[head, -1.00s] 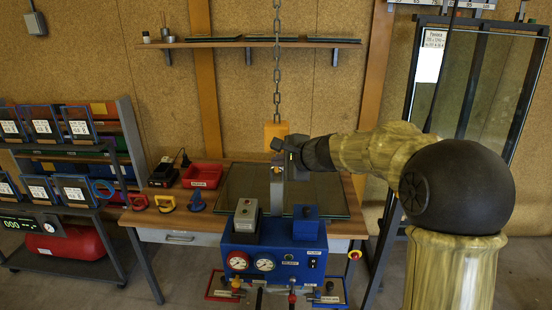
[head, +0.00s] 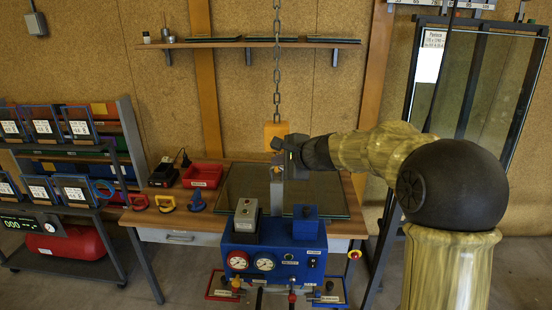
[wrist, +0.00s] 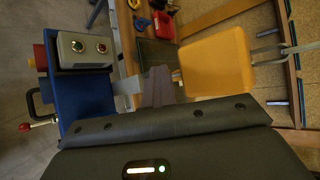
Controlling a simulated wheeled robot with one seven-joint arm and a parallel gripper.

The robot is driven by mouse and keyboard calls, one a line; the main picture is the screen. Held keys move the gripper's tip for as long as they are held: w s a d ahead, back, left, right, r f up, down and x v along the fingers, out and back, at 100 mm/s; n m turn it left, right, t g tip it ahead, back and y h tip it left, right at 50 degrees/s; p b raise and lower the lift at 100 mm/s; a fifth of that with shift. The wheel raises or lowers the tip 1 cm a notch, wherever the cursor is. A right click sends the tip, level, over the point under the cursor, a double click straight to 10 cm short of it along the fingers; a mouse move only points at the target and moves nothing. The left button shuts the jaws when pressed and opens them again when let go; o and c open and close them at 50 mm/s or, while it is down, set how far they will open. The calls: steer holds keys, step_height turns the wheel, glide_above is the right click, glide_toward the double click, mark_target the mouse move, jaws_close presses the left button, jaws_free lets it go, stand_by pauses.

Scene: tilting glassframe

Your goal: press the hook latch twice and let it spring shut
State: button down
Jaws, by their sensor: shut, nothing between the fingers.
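The orange hook block (head: 275,131) hangs on a chain above the bench. In the wrist view the orange block (wrist: 216,62) is right of centre, just beyond the gripper body. My gripper (head: 279,144) is shut and empty, at the lower right edge of the block in the head view. Its dark fingers (wrist: 158,86) show left of the block in the wrist view. The hook and its latch are not clearly visible below the block, where my gripper covers the view. I cannot tell whether the fingers touch the latch.
The chain (head: 277,70) runs straight up from the block. Below stands a blue control box (head: 275,262) with gauges and a grey two-button box (head: 246,216). Glass panes (head: 240,188) lie on the bench (head: 355,212). A glass rack (head: 470,90) stands right, behind my arm.

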stand_by(0.4)
steer(key=shift+s+b, duration=0.45)
steer(key=shift+s, duration=0.1)
steer(key=shift+s, duration=0.1)
steer(key=s, duration=0.1)
steer(key=s+b, duration=0.1)
steer(key=s, duration=0.1)
steer(key=s+b, duration=0.1)
steer(key=shift+s+a+r, duration=0.1)
steer(key=shift+s+r, duration=0.25)
steer(key=shift+s, duration=0.05)
stand_by(0.5)
